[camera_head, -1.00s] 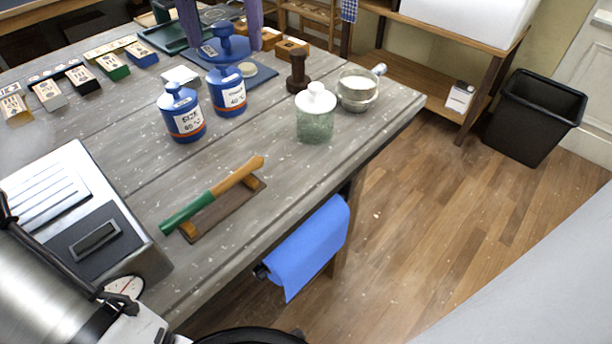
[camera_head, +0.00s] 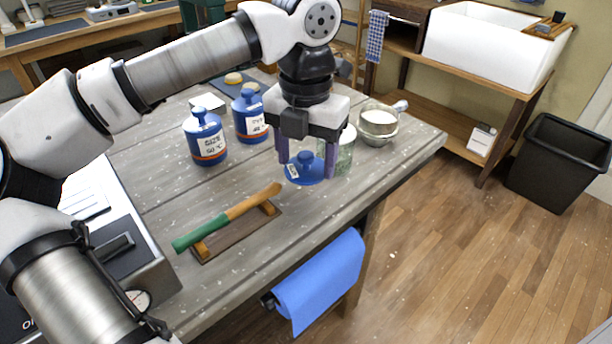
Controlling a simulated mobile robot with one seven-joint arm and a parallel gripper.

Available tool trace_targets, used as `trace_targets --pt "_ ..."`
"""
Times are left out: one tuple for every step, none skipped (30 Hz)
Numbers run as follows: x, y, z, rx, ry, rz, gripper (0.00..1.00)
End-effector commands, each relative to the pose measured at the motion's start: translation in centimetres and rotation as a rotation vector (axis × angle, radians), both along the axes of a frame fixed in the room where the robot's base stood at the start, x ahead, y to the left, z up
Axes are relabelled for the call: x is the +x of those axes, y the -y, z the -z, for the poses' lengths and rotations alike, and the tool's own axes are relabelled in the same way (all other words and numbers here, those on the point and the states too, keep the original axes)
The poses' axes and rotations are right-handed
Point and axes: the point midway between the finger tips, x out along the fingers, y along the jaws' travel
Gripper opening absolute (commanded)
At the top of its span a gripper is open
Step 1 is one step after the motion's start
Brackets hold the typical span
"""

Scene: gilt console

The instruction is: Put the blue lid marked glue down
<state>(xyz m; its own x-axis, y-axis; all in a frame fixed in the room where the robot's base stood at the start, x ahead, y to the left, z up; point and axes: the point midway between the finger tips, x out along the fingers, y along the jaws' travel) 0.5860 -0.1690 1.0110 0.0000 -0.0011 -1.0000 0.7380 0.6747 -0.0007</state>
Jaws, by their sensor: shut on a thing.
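The blue lid (camera_head: 305,176) has a round knob, a wide flange and a small pale label whose writing is too small to read. My gripper (camera_head: 307,166) points down with its two purple fingers on either side of the lid and is shut on it. The lid looks level, over the front right part of the grey wooden table (camera_head: 165,180). I cannot tell whether its underside is touching the table top. It is in front of and left of the glass jar (camera_head: 346,155), which is partly hidden by my gripper.
Two blue labelled jars (camera_head: 206,145) (camera_head: 250,122) stand to the left. A green and wooden handled tool (camera_head: 228,217) lies on a wooden rest in front. A blue cloth roll (camera_head: 322,282) hangs below the front edge.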

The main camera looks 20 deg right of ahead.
Motion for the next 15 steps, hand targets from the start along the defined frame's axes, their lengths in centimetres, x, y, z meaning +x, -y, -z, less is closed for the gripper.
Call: trace_targets --pt "0.0 0.0 0.4 0.001 -0.001 0.001 0.41" --pt "0.0 0.0 0.5 0.001 -0.001 0.0 0.41" --pt "0.0 0.0 0.7 0.001 -0.001 0.0 0.41" --pt "0.0 0.0 0.9 0.001 -0.001 0.0 0.41" --pt "0.0 0.0 1.2 0.001 -0.001 0.0 0.41" --pt "0.0 0.0 1.6 0.001 -0.001 0.0 0.41" --pt "-0.1 0.0 2.0 0.0 -0.001 0.001 0.41" --pt "-0.1 0.0 2.5 0.0 -0.003 0.001 0.41" --pt "0.0 0.0 3.1 0.002 -0.003 -0.001 0.41" --pt "0.0 0.0 3.6 0.002 -0.003 -0.001 0.41" --pt "-0.1 0.0 4.1 0.001 -0.004 0.0 0.41" --pt "0.0 0.0 4.5 0.0 -0.003 0.0 0.41" --pt "0.0 0.0 4.8 0.0 -0.001 0.0 0.41" --pt "0.0 0.0 4.9 0.0 0.0 0.0 0.41" --pt "0.0 0.0 4.9 0.0 0.0 -0.001 0.41"
